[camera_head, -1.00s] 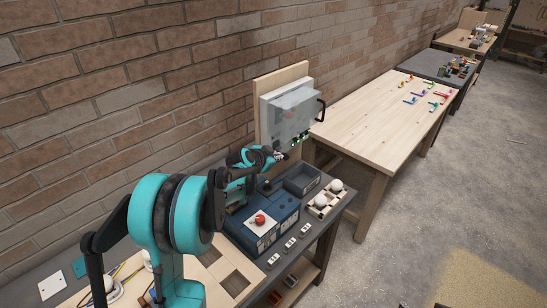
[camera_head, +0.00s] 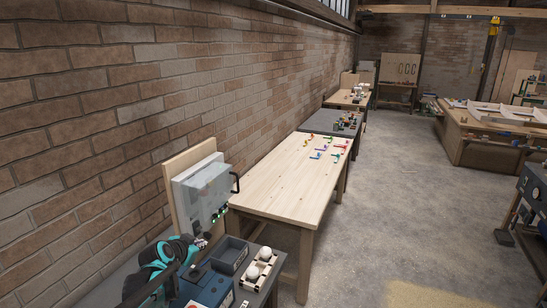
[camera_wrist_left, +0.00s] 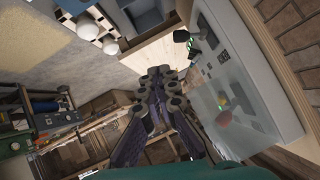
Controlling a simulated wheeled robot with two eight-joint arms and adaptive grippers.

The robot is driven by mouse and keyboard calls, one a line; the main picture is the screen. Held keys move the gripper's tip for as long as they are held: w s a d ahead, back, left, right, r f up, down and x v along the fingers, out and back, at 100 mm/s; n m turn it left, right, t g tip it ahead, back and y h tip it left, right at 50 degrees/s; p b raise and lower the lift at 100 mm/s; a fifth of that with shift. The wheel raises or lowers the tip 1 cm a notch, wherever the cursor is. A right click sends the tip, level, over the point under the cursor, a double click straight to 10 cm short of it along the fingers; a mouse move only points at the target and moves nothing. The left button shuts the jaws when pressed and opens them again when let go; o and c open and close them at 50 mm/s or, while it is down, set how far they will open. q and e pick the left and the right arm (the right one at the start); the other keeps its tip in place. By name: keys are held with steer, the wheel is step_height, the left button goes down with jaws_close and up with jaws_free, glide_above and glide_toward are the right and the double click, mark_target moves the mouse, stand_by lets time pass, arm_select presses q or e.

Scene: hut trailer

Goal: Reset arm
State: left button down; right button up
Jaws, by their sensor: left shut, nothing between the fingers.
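My left arm comes in at the lower left of the head view. Its gripper (camera_head: 203,240) is beside the lower front of a grey control box (camera_head: 203,190) mounted on a wooden board. In the left wrist view the left gripper (camera_wrist_left: 158,78) shows with its fingers together and nothing between them. The box (camera_wrist_left: 235,85) is to the right of the fingers there, with a see-through cover. Whether the fingers touch the box is not clear. My right gripper is not in view.
A dark tray (camera_head: 230,256) and a wooden rack (camera_head: 258,270) with white balls are close to the left gripper. A light wooden table (camera_head: 280,185) holds small coloured pieces. The floor (camera_head: 400,220) to the right is open.

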arm_select(q)
steer(key=s+d+f+n+g+b, duration=0.1)
steer(key=s+d+f+n+b, duration=0.1)
steer(key=s, duration=0.9)
steer(key=s+d+f+n+g+y+b, duration=0.1)
steer(key=s+d+f+b, duration=0.3)
steer(key=s, duration=0.8)
steer(key=s+d+f+n+g+b, duration=0.1)
steer(key=s+d+f+n+b, duration=0.1)
steer(key=s+d+f+b, duration=0.2)
steer(key=s+d+f, duration=0.1)
steer(key=s+f, duration=0.2)
steer(key=s, duration=0.4)
steer(key=shift+s+n+g+y, duration=0.2)
steer(key=shift+n+g+y, duration=0.1)
steer(key=shift+g, duration=0.1)
